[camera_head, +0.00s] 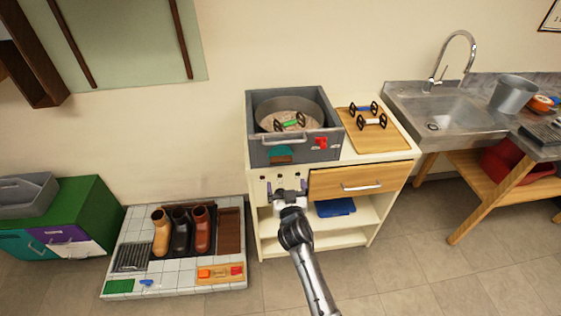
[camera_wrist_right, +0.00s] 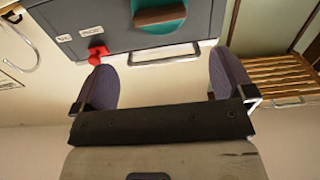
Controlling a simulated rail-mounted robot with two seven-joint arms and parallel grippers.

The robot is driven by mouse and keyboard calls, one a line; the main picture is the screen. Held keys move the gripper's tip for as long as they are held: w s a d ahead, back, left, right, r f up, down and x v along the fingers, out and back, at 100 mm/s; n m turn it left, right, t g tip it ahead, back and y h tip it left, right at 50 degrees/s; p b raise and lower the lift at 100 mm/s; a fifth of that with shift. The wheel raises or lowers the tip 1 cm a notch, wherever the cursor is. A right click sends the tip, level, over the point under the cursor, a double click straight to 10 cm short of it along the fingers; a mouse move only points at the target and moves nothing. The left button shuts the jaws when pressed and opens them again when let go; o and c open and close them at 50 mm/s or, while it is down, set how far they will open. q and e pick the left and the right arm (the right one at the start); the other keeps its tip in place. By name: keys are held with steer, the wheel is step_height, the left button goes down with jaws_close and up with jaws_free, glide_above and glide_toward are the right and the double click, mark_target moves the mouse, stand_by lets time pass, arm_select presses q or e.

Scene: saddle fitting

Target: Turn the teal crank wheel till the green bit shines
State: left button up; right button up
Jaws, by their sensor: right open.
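The teal crank wheel (camera_head: 281,152) is on the front of a grey box (camera_head: 262,105) on the white cabinet. In the right wrist view the teal wheel (camera_wrist_right: 150,27) shows partly, with a brown grip (camera_wrist_right: 160,15) across it. The green bit (camera_head: 290,124), with black end rings, lies in the round pan inside the box; whether it shines is too small to tell. My right gripper (camera_head: 289,191) is open and empty, below the box front. Its spread fingers (camera_wrist_right: 165,80) stand apart from the wheel. My left gripper is not in view.
A red knob (camera_head: 321,143) is beside the wheel on the box. A wooden board (camera_head: 362,137) with two more bits lies right of the box. Below are a wooden drawer (camera_head: 335,184) and a shelf with a blue item (camera_head: 336,207). A boot stand (camera_head: 190,275) is at left.

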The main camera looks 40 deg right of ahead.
mark_target(282, 161)
steer(key=b+x, duration=0.1)
steer(key=x, duration=0.9)
steer(key=shift+w+d+r, duration=0.1)
steer(key=shift+b+x, duration=0.3)
steer(key=shift+x, duration=0.55)
steer(key=c, duration=0.6)
